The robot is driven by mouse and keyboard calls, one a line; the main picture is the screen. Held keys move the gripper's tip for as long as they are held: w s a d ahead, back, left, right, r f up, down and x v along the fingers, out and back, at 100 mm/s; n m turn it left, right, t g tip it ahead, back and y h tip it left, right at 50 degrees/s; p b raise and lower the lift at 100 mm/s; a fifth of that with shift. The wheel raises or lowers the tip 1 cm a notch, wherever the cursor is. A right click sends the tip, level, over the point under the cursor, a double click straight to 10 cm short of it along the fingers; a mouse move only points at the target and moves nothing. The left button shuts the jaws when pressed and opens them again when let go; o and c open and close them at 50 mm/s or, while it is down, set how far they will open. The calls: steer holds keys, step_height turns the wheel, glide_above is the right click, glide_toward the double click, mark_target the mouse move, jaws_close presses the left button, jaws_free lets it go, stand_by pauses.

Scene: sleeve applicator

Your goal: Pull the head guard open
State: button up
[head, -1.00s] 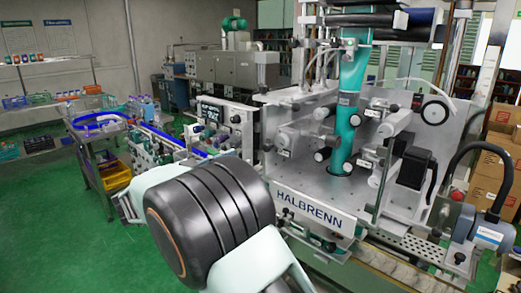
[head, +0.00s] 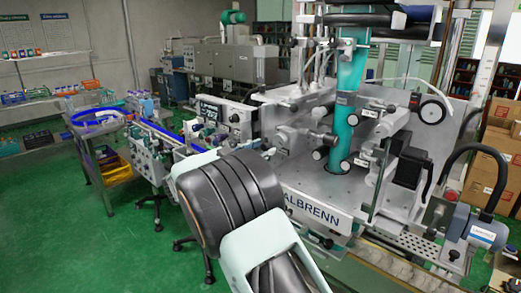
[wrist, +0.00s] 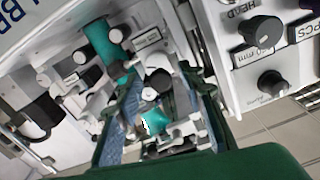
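The HALBRENN machine head (head: 318,212) stands at centre right in the head view, with a teal tube (head: 349,110) running down through it. A clear panel with a thin upright bar (head: 377,190) at its edge shows on its front right; it looks like the head guard, but I cannot tell its exact outline or how far it stands open. My gripper is mostly hidden behind my own arm in the head view. In the wrist view, my gripper (wrist: 160,125) has its two blue-padded fingers apart. Rollers and the teal tube show beyond them; nothing is clearly held.
A control panel with black knobs (wrist: 260,30) is at upper right in the wrist view. A blue-railed conveyor (head: 165,135) runs to the machine's left, beside a cart with a yellow bin (head: 115,170). Cardboard boxes (head: 485,170) stand at right. Green floor is open at lower left.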

steer(key=shift+c, duration=0.2)
jaws_close()
steer(key=shift+s+a, duration=0.1)
steer(key=shift+s, duration=0.05)
